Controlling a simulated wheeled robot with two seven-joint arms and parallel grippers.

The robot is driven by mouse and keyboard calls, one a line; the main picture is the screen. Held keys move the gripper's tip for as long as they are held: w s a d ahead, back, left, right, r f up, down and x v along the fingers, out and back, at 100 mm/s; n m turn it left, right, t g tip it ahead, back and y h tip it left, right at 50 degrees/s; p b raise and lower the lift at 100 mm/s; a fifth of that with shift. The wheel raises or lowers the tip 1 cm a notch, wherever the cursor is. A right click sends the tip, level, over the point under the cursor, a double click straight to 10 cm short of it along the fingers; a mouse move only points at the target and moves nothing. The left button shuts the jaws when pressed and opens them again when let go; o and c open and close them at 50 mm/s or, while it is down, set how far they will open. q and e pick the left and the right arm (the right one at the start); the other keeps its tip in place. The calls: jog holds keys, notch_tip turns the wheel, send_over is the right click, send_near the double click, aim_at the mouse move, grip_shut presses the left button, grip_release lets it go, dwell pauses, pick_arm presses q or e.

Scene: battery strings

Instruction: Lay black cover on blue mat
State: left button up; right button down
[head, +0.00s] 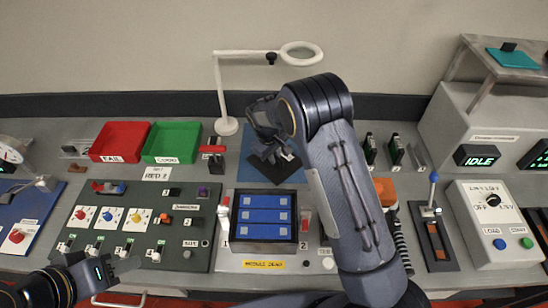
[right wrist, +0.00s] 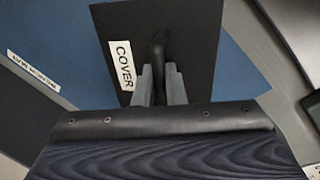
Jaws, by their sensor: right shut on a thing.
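The black cover (head: 287,167) is a flat dark plate with an upright handle and a white COVER label, clear in the right wrist view (right wrist: 119,20). My right gripper (head: 268,150) is shut on the handle, with a finger on each side of it (right wrist: 160,85). The blue mat (head: 251,174) lies behind the battery module, and its blue surface shows around the cover in the right wrist view (right wrist: 230,55). I cannot tell whether the cover touches the mat. My left gripper (head: 128,266) is low at the left front; its finger gap is unclear.
The module box (head: 264,241) with several blue cells stands open in front of the mat. A red tray (head: 120,141) and a green tray (head: 172,141) stand at the back left. A magnifier lamp (head: 226,125) rises behind the mat. A switch panel (head: 140,225) fills the left front.

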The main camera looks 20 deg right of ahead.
jog(key=shift+f, duration=0.1)
jog(key=shift+f, duration=0.15)
jog(key=c, duration=1.9)
grip_release()
jog(key=shift+f, duration=0.1)
jog(key=o, duration=0.4)
